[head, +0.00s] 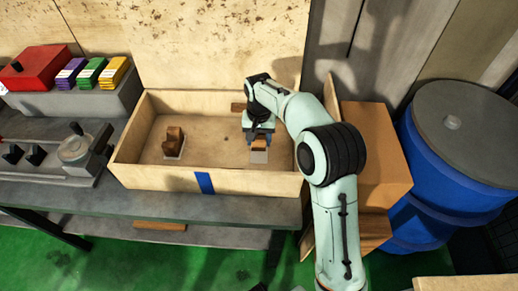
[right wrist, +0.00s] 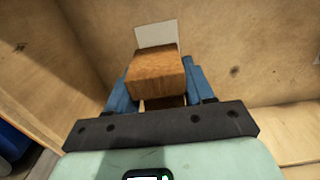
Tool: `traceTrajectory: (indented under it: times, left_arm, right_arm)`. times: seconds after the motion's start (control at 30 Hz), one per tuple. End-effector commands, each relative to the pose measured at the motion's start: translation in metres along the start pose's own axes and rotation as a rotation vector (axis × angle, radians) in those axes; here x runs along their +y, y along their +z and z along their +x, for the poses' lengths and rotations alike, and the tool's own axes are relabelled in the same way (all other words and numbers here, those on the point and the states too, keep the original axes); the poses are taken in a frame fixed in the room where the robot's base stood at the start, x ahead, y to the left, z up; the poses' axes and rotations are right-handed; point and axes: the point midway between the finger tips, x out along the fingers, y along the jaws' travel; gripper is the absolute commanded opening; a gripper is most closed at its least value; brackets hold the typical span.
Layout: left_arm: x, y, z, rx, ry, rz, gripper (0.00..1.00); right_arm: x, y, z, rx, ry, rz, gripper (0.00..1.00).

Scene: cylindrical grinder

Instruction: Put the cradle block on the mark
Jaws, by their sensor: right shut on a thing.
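A brown wooden block (head: 259,143) is between the fingers of my right gripper (head: 258,137), inside the right part of an open wooden box (head: 235,180). In the right wrist view the blue fingers (right wrist: 155,88) close on both sides of the block (right wrist: 157,73). A pale rectangular mark (head: 258,157) shows at the block's near side; it also shows past the block in the right wrist view (right wrist: 157,35). The block partly covers it, and I cannot tell whether they touch.
The box has walls around it and a blue strip (head: 204,183) on its front wall. A small brown piece (head: 238,107) lies near the back wall. A cardboard box (head: 375,145) and blue barrels (head: 450,165) stand right. The box's middle floor is clear.

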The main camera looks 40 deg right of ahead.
Motion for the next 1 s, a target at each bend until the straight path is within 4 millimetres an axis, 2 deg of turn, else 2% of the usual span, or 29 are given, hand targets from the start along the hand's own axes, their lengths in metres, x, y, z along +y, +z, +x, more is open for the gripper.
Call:
traceTrajectory:
  times: [0.13,0.3,0.73,0.77,0.83,1.0]
  left_arm:
    - [-0.002,0.001,0.004,-0.002,-0.001,0.0,0.0]
    - [-0.003,0.001,0.007,-0.002,-0.001,-0.001,0.0]
    - [-0.003,0.001,0.008,-0.003,-0.001,-0.001,0.0]
    - [-0.003,0.001,0.008,-0.003,-0.001,-0.001,0.0]
    - [-0.003,0.001,0.008,-0.003,-0.001,-0.001,0.0]
    - [-0.003,0.001,0.008,-0.003,-0.001,-0.001,0.0]
  right_arm:
    - [0.001,0.001,0.029,-0.006,0.004,0.0,0.19]
    - [0.0,0.001,0.05,-0.003,0.002,0.0,0.19]
    - [0.0,0.0,0.056,-0.001,0.0,0.0,0.19]
    - [0.0,0.0,0.056,-0.001,0.001,0.0,0.55]
    - [0.0,0.0,0.056,-0.001,0.0,0.0,0.78]
    - [0.0,0.0,0.055,-0.002,0.001,0.0,0.78]
